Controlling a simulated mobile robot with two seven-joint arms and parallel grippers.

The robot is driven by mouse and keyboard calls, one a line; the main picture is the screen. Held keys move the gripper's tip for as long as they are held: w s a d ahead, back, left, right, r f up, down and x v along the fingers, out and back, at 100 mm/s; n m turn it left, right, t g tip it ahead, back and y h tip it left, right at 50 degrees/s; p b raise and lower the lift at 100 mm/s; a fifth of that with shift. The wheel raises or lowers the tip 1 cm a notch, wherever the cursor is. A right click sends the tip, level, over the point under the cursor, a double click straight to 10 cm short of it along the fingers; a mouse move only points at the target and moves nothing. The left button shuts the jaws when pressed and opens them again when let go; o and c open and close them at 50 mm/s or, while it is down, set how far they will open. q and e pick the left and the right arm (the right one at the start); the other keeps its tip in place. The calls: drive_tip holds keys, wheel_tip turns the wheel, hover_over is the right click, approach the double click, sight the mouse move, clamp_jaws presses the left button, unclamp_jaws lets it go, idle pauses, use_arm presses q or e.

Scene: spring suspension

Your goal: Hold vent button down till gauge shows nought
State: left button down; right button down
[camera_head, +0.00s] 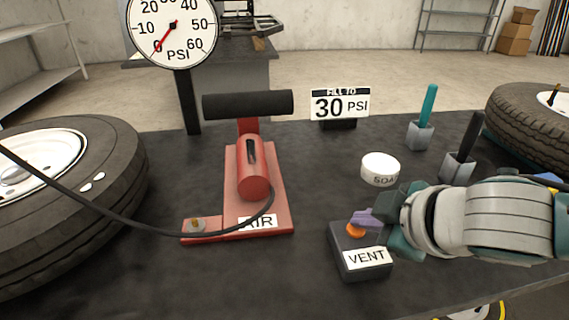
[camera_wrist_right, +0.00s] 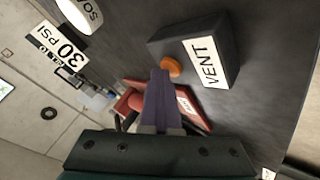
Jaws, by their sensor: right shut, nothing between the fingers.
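The dark vent box (camera_head: 345,262) with a white VENT label sits on the table at front right of centre. Its orange button (camera_head: 355,231) is on top and partly covered by my gripper. My right gripper (camera_head: 364,219) has purple fingers, closed together and empty, right at the button. The wrist view shows the button (camera_wrist_right: 170,66) beside the fingertips (camera_wrist_right: 160,75). I cannot tell whether they touch or press it. The PSI gauge (camera_head: 172,28) stands at the back left, its red needle pointing at or very near 0. My left gripper is not in view.
A red air pump (camera_head: 236,185) with a black handle stands left of the box, its hose running to the left tyre (camera_head: 110,150). A white soap tub (camera_head: 380,167), brush holders and a FILL TO 30 PSI sign (camera_head: 340,104) stand behind. Another tyre (camera_head: 515,125) is at right.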

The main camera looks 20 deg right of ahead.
sight(362, 233)
idle(0.8)
drive_tip(key=shift+r+p, duration=0.95)
drive_tip(key=shift+p, duration=0.2)
wheel_tip(362, 233, up, 5)
drive_tip(key=p, duration=0.5)
drive_tip(key=shift+r+p, duration=0.1)
drive_tip(key=shift+p, duration=0.2)
